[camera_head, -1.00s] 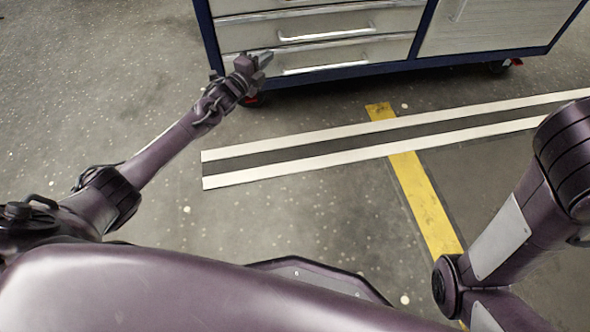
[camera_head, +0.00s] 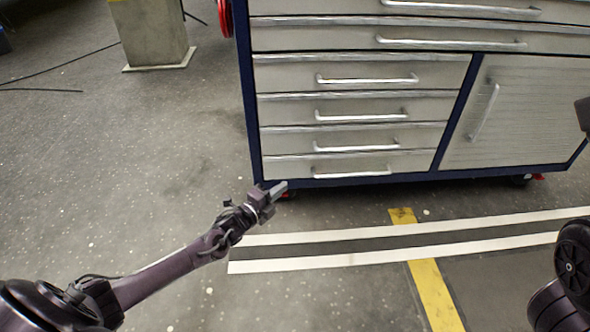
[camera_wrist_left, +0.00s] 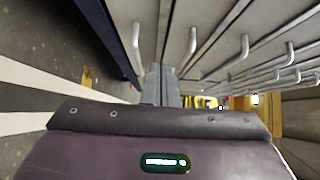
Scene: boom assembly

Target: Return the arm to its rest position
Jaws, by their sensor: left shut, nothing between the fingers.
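My left arm comes in from the lower left in the head view. Its gripper (camera_head: 278,189) is shut and empty, in front of the lower left corner of the drawer cabinet in the picture. In the left wrist view the fingers (camera_wrist_left: 161,85) lie together with nothing between them, and drawer handles show beyond them. Part of my right arm shows at the right edge of the head view, but its gripper is not visible.
The cabinet (camera_head: 360,107) with several metal-handled drawers and a door stands ahead on wheels. A striped white and black floor band (camera_head: 350,246) crosses a yellow line (camera_head: 433,290). A grey post (camera_head: 152,35) stands at the back left. The floor at left is mostly clear.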

